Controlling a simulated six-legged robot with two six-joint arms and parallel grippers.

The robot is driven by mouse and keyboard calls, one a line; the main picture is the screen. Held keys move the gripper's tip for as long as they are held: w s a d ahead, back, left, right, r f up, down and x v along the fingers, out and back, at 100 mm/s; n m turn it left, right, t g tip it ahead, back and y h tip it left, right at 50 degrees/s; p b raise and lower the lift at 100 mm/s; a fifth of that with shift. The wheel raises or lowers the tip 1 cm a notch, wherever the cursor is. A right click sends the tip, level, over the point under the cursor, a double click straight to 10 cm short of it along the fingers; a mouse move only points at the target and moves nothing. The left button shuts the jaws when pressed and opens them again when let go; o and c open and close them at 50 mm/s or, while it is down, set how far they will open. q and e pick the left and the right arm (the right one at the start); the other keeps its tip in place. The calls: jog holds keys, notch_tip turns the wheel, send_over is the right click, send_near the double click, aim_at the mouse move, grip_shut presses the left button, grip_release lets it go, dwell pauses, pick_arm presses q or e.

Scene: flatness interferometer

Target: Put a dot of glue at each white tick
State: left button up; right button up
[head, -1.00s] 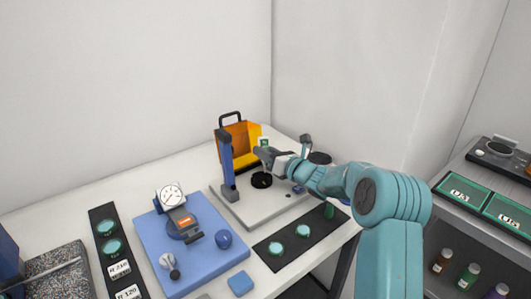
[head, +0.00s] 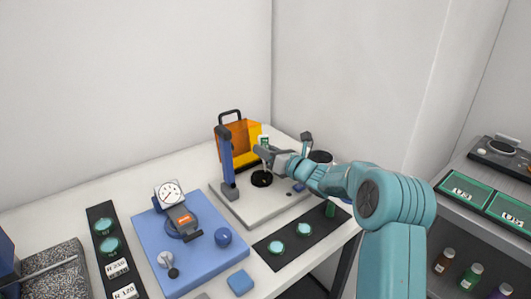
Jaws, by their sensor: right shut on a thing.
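My right gripper (head: 268,153) comes in from the right and is shut on a small upright white-and-green thing (head: 264,141), which could be the glue dispenser. It is above a round black mount (head: 261,180) on a light grey base plate (head: 235,207). A thin piece shows between the gripper and the mount; I cannot tell whether it touches the mount. The white ticks are too small to make out or are hidden. My left gripper is not in view.
A blue post (head: 226,160) and an orange shield (head: 236,137) stand close left of the gripper. A dial gauge (head: 169,192) stands on a blue plate (head: 205,262). A black strip (head: 290,243) holds teal discs. Trays (head: 462,188) sit on the right bench.

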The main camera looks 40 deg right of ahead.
jog(key=shift+f+b, duration=0.45)
jog(key=shift+b, duration=0.65)
dwell(0.5)
jog(key=shift+r, duration=0.1)
dwell(1.0)
jog(key=shift+r, duration=1.7)
jog(key=shift+p, duration=0.35)
